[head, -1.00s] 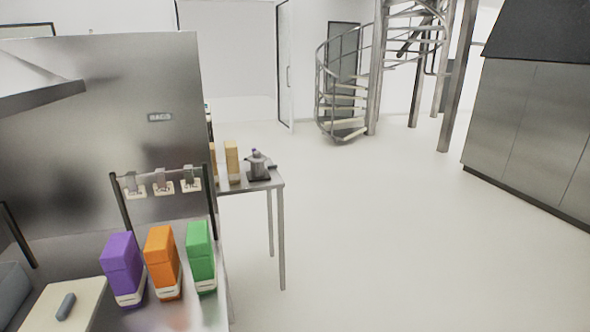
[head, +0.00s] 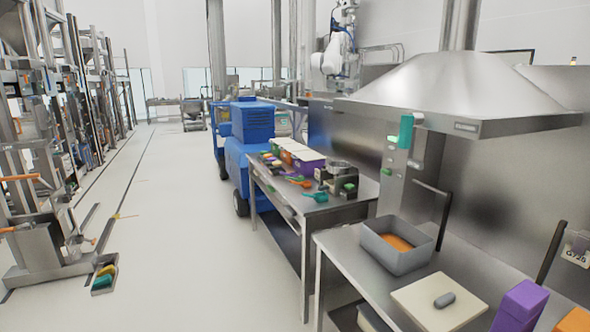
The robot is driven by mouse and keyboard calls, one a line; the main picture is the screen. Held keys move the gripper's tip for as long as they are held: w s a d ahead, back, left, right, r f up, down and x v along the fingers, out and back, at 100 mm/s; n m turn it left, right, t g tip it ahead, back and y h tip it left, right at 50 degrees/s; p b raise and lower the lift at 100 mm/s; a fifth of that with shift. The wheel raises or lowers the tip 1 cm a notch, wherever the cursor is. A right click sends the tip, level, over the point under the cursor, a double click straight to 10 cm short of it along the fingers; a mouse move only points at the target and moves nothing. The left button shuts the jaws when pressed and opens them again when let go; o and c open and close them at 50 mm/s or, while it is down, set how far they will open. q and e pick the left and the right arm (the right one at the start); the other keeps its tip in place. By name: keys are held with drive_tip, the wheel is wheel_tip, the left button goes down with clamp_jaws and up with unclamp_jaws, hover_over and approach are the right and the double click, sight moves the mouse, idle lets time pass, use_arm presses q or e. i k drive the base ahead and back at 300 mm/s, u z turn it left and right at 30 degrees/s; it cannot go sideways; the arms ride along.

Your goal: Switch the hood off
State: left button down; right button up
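A steel extraction hood (head: 455,90) hangs over the workbench at the right of the head view. Below its left front corner stands a grey control post (head: 395,170) with a teal-green part (head: 406,131) at its top and small green spots on its face. These are too small to tell as switches or lamps, and I cannot tell whether the hood is on. Neither of my grippers shows in this view.
The steel bench (head: 345,240) under the hood holds a grey bin (head: 398,259) with orange contents, a pale board (head: 425,308) with a grey object, and a purple box (head: 519,305). A second table (head: 325,205) and a blue vehicle (head: 245,140) stand beyond.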

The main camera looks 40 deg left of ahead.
sight(388, 171)
drive_tip(key=u, duration=0.85)
drive_tip(key=k, duration=0.4)
drive_tip(key=u, duration=0.65)
drive_tip(key=i, duration=1.05)
drive_tip(key=z, duration=0.6)
drive_tip(key=i, duration=0.8)
drive_tip(key=z, duration=0.75)
